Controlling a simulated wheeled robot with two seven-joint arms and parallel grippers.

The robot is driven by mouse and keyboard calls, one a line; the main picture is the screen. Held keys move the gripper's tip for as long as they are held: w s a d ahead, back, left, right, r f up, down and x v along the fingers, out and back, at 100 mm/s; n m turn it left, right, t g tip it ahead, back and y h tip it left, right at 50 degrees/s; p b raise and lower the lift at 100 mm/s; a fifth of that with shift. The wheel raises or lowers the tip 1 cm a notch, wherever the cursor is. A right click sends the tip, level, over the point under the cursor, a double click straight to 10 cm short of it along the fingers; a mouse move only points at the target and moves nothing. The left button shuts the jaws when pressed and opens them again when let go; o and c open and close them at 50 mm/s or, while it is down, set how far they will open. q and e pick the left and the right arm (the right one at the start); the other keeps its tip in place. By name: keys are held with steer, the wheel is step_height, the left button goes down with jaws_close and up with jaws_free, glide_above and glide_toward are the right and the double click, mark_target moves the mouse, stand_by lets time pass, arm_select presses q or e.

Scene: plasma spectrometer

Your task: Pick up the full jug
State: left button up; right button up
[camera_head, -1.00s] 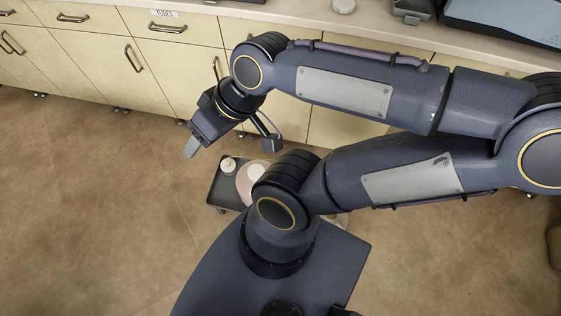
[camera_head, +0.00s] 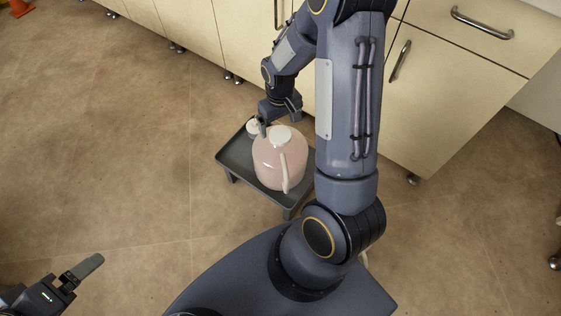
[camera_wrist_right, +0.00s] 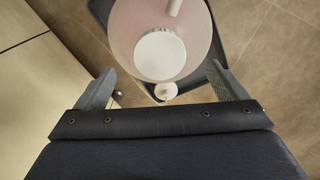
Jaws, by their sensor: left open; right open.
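The full jug (camera_head: 280,160) is a pinkish, translucent round vessel with a white lid and a pale handle. It stands upright on a low dark tray stand (camera_head: 238,166) on the floor. My right gripper (camera_head: 262,128) is just behind the jug's top, partly hidden by it and the wrist. In the right wrist view the jug (camera_wrist_right: 200,40) and its white lid lie ahead, between the two spread fingers (camera_wrist_right: 160,70), which are open and hold nothing. My left gripper (camera_head: 80,275) is open and empty at the lower left, far from the jug, and is partly cut off.
A small white container (camera_head: 253,126) stands on the tray beside the jug, close to my right gripper. Cream cabinets (camera_head: 440,90) with metal handles line the back and right. The floor (camera_head: 110,150) to the left is clear. An orange object (camera_head: 20,8) stands far left.

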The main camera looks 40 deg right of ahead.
mark_target(280, 134)
step_height(280, 134, down, 7)
steer(key=b, duration=0.3)
steer(key=shift+r, duration=0.2)
steer(key=shift+s, duration=0.15)
jaws_close()
stand_by(0.4)
